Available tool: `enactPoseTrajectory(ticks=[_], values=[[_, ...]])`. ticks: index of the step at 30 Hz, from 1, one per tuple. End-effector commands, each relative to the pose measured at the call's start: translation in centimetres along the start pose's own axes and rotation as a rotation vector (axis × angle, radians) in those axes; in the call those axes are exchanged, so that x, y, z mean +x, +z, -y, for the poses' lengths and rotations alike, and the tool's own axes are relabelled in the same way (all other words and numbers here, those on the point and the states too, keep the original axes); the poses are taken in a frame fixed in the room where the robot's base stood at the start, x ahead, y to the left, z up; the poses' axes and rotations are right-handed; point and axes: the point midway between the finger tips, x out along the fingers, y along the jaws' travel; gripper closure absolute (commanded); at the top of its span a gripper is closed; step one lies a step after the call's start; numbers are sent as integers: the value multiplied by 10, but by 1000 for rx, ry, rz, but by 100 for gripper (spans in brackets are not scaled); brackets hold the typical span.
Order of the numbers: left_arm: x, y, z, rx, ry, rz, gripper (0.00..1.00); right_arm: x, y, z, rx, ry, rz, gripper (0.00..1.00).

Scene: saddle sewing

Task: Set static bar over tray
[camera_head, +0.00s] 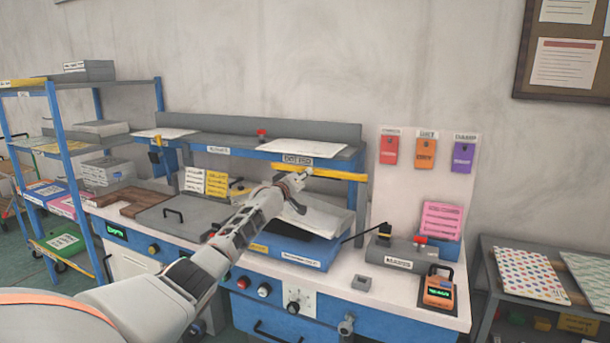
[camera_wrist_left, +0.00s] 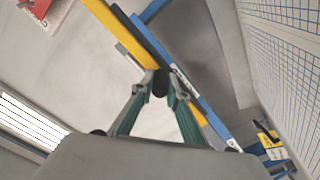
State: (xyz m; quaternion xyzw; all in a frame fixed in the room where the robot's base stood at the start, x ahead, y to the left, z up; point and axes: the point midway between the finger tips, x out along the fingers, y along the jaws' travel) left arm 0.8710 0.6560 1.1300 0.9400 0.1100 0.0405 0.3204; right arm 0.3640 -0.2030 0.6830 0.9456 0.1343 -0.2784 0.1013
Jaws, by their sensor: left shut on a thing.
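The yellow static bar (camera_head: 335,174) runs level below the front edge of the raised shelf, above the tray. My left gripper (camera_head: 303,176) is at the bar near its middle, shut on it. In the left wrist view the green fingers (camera_wrist_left: 160,85) close at the yellow bar (camera_wrist_left: 122,36), which runs diagonally; the fingertips' exact contact is partly hidden. The blue tray (camera_head: 288,254) sits on the bench below, with pale sheets (camera_head: 325,219) in it; my arm covers its left part. My right gripper is out of view.
The raised shelf (camera_head: 225,150) stands close behind the bar. A black lever (camera_head: 354,236) leans toward the tray's right side. A grey device (camera_head: 400,252) and an orange meter (camera_head: 438,290) stand to the right. A blue rack (camera_head: 52,115) is at left.

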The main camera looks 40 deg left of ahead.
Motion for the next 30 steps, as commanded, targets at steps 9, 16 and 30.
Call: enactPoseTrajectory(ticks=[9, 16, 30], values=[[0, 1, 3, -7, -3, 1, 100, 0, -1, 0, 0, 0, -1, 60], [0, 2, 3, -6, -3, 2, 68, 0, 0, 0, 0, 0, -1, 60], [-6, 4, 0, -7, 4, 5, 68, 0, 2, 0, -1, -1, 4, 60]])
